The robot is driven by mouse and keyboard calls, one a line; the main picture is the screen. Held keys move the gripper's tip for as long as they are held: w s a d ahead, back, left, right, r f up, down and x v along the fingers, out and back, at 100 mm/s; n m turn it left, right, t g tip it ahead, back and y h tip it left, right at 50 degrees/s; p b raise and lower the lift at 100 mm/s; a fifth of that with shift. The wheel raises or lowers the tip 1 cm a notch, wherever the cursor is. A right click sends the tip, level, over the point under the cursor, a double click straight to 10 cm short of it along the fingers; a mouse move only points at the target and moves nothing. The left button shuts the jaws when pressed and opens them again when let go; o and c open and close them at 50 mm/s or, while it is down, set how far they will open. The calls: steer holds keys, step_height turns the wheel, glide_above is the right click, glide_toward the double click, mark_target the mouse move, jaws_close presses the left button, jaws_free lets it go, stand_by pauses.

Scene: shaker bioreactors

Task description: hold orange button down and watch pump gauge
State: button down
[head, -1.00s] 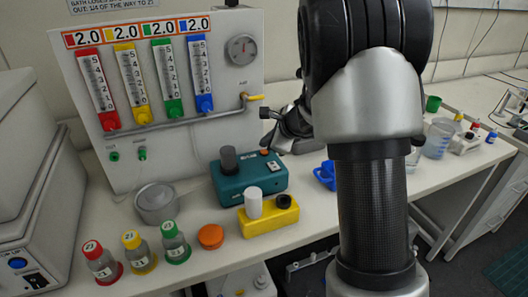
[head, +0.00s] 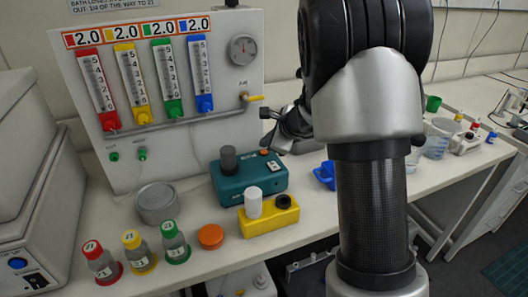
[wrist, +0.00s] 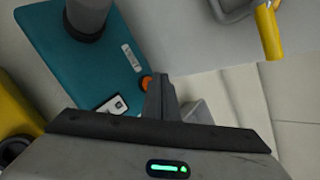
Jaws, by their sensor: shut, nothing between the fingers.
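The teal pump box (head: 248,182) stands on the bench with a dark grey cylinder on its top. Its orange button (head: 264,152) shows at the rear right corner, and in the wrist view the button (wrist: 146,83) is partly covered by my fingertip. My gripper (head: 272,138) is shut and empty, its tips right at the button. I cannot tell whether they touch or press it. The round gauge (head: 243,49) is on the upright panel behind; its needle is too small to read surely.
A yellow block (head: 270,220) with a white cylinder stands in front of the pump. A yellow-handled valve (head: 254,97) juts from the panel near my gripper. Several capped bottles, an orange lid (head: 211,237) and a grey round container (head: 157,203) stand to the left.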

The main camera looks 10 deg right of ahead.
steer(key=shift+f, duration=0.15)
steer(key=shift+f+b, duration=0.3)
steer(key=shift+b, duration=0.3)
steer(key=shift+f+b, duration=0.45)
stand_by(1.6)
steer(key=shift+r, duration=0.1)
steer(key=shift+r+p, duration=0.65)
steer(key=shift+r, duration=0.15)
steer(key=shift+r+p, duration=2.05)
steer(key=shift+r, duration=0.45)
steer(key=shift+r, duration=0.1)
